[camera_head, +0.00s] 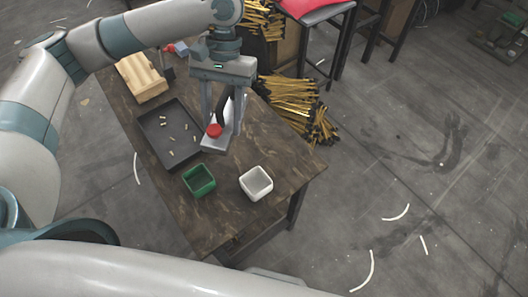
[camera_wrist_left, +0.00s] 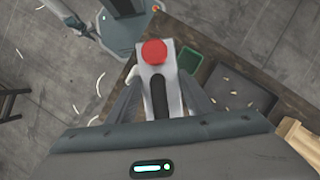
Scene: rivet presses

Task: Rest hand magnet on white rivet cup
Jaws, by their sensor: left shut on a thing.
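My left gripper (camera_head: 222,128) is shut on the hand magnet (camera_head: 214,142), a grey plate-like tool with a black grip and a red knob. The magnet is held above the table, over the right edge of the dark tray. In the left wrist view the magnet (camera_wrist_left: 155,75) sits between the two fingers (camera_wrist_left: 158,105), its red knob pointing away from the wrist. The white rivet cup (camera_head: 256,184) stands upright near the table's front right, apart from the magnet and nearer to me. It looks empty. My right gripper is not in view.
A green cup (camera_head: 198,181) stands left of the white cup. The dark tray (camera_head: 154,135) holds several small rivets. A wooden block (camera_head: 143,77) lies at the back left of the table (camera_head: 225,222). Bundles of yellow-black rods (camera_head: 294,103) lie beyond the right table edge.

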